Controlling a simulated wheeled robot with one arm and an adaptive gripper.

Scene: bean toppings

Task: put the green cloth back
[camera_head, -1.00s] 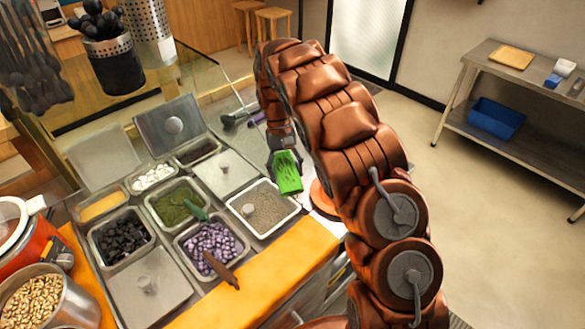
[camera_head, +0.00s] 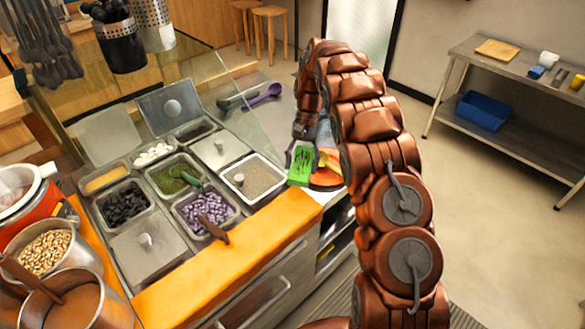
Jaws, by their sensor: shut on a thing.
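The green cloth (camera_head: 300,167) is a bright green block-like bundle with a dark patch on its upper part. An orange round thing (camera_head: 327,177) lies right behind the cloth, partly covered by my arm. I cannot tell whether the cloth touches the counter.
An orange board (camera_head: 230,255) runs along the front edge. A glass guard (camera_head: 215,95) stands behind. A purple ladle (camera_head: 262,95) lies at the back. A side table (camera_head: 520,75) stands far right.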

